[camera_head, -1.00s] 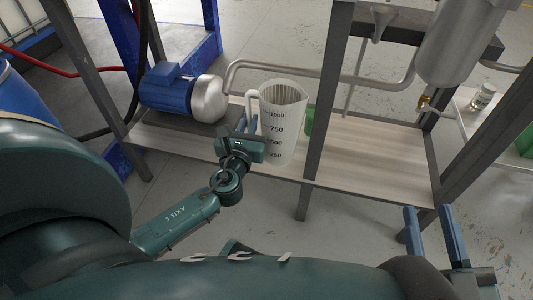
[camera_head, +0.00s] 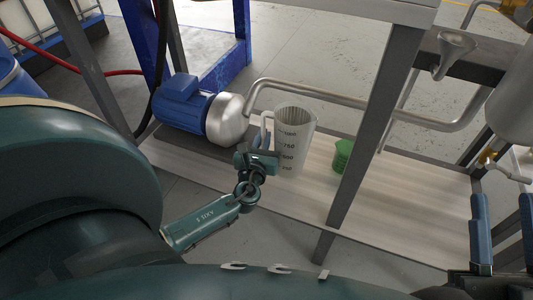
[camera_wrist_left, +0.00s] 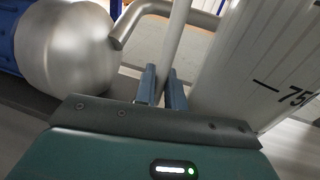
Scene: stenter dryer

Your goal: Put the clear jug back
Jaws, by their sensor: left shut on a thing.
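The clear jug (camera_head: 292,140), a tall cup with dark volume marks and a handle on its left, is upright at the wooden shelf (camera_head: 400,212), right of the pump. I cannot tell whether its base touches the shelf. My left gripper (camera_head: 264,145) is shut on the jug's handle. In the left wrist view the fingers (camera_wrist_left: 162,88) close around the handle (camera_wrist_left: 174,50), with the jug's marked wall (camera_wrist_left: 262,70) to the right. My right gripper (camera_head: 503,225) is open and empty at the right edge, its two blue fingers apart.
A blue motor with a silver pump (camera_head: 226,120) stands left of the jug. A bent metal pipe (camera_head: 340,92) runs behind it. A green cup (camera_head: 343,155) stands to the right, beside a grey frame post (camera_head: 368,140). Bare shelf lies right of the post.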

